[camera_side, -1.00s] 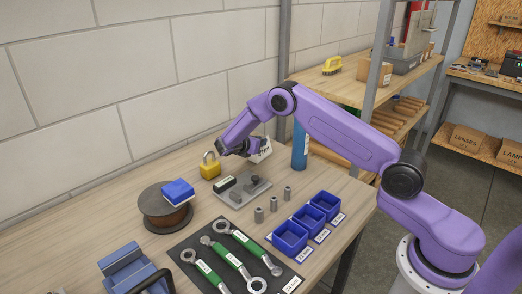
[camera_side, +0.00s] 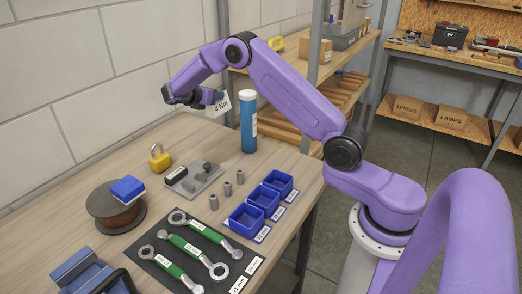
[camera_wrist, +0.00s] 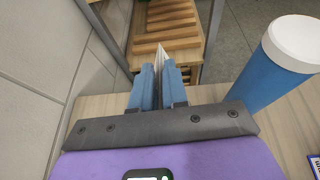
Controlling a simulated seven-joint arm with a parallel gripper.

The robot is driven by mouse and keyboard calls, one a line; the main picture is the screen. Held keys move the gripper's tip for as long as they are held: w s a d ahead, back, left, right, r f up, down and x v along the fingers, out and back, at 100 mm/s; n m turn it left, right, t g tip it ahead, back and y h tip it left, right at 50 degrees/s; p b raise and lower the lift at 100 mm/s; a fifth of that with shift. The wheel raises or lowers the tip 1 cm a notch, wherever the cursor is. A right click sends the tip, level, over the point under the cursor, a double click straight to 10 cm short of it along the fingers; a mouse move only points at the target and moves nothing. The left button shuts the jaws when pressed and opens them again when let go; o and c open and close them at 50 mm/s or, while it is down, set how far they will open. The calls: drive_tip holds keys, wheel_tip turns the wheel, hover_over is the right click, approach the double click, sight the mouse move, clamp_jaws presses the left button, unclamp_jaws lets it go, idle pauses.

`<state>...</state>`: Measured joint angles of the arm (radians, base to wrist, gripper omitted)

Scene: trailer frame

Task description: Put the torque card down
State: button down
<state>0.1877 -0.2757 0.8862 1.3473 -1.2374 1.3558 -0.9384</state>
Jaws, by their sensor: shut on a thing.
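My gripper (camera_side: 212,98) is raised well above the back of the wooden table (camera_side: 110,181). It is shut on the torque card (camera_side: 222,106), a white card whose visible face reads "4 Nm". The card is tilted in the side view and clear of the table. In the wrist view my gripper's two blue fingers (camera_wrist: 158,84) pinch the card (camera_wrist: 159,57), which shows nearly edge-on as a thin white strip.
A blue canister (camera_side: 248,125) with a white cap stands close by. A grey fixture plate (camera_side: 201,183), a yellow padlock (camera_side: 160,161), blue bins (camera_side: 247,219), a spool (camera_side: 111,212) and green-handled wrenches (camera_side: 186,251) occupy the table. A shelf rack (camera_side: 312,90) stands behind.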

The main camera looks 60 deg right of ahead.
drive_tip(key=s+d+r+m+g+y, duration=0.2)
drive_tip(key=s+d+r+m+g, duration=0.2)
drive_tip(key=s+d+m+g, duration=0.75)
drive_tip(key=s+d+f+y, duration=0.2)
drive_tip(key=s+d+y, duration=0.25)
drive_tip(key=s, duration=0.45)
drive_tip(key=s+a+f+m+g+y, duration=0.1)
drive_tip(key=s+a+f+m+y, duration=0.1)
drive_tip(key=s+m+y, duration=0.55)
drive_tip(key=s+a+f+m+g+y, duration=0.1)
drive_tip(key=s+a+f+m+y, duration=0.2)
drive_tip(key=s, duration=0.7)
drive_tip(key=s+a+r+m+t+y, duration=0.1)
drive_tip(key=s+a+m+t+y, duration=0.2)
drive_tip(key=a+m+t+y, duration=0.3)
drive_tip(key=s+a+r+m+t+y, duration=0.1)
drive_tip(key=s+a+m+t+y, duration=0.25)
drive_tip(key=a+m+t, duration=0.35)
drive_tip(key=w+a+r+m+t+h, duration=0.3)
drive_tip(key=w+a+m+t, duration=0.15)
drive_tip(key=m+t, duration=0.4)
drive_tip(key=shift+m, duration=0.65)
drive_tip(key=shift+w+d+f, duration=1.15)
drive_tip(key=shift+w+f, duration=1)
drive_tip(key=shift+w+d+f, duration=1.1)
drive_tip(key=shift+w+f, duration=1.05)
drive_tip(key=shift+f, duration=0.05)
drive_tip(key=shift+w+d+f, duration=1.15)
drive_tip(key=shift+w+f, duration=1)
